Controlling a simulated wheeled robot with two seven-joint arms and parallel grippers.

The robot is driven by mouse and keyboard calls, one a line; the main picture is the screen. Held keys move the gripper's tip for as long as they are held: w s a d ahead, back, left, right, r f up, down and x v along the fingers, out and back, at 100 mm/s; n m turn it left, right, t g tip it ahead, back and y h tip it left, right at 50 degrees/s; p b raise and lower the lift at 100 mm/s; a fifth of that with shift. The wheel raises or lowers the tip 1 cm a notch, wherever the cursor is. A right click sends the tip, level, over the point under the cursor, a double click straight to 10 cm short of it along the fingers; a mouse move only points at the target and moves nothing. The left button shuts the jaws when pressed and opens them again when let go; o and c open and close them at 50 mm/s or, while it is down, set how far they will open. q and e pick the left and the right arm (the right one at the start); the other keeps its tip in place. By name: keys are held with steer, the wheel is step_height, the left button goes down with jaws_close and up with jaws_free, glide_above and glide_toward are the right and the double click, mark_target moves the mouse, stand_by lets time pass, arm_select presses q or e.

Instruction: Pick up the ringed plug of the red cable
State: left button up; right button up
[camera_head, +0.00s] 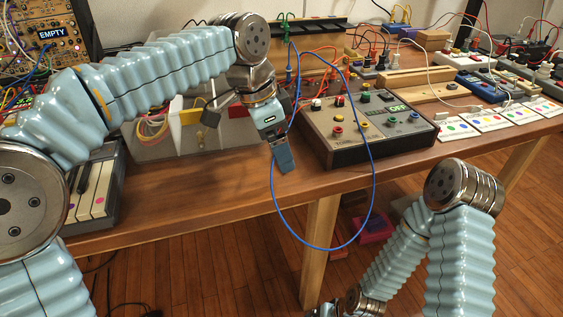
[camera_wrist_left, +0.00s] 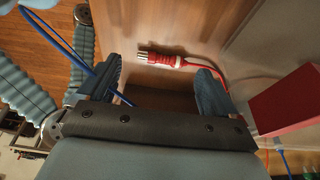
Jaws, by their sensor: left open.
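My left gripper (camera_head: 284,160) hangs over the table near its front edge, left of the black box. In the left wrist view its two fingers (camera_wrist_left: 160,76) are apart with nothing between them. The red plug (camera_wrist_left: 162,58) lies on the wooden surface just beyond the fingertips, roughly between them. Its pale metal end points left and its red cable (camera_wrist_left: 222,79) runs off to the right, past the right finger. A pale band shows near the cable end, too small to read clearly. I cannot make out this plug in the head view.
A blue cable (camera_head: 374,175) loops past my left gripper and hangs below the table edge; it also passes by the left finger. A black socket box (camera_head: 375,152) stands to the right. A red block (camera_wrist_left: 288,101) is close on the right. Bare table (camera_head: 190,195) lies left.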

arm_select(q)
steer(key=shift+x, duration=1.2)
steer(key=c, duration=1.1)
steer(key=shift+r, duration=0.2)
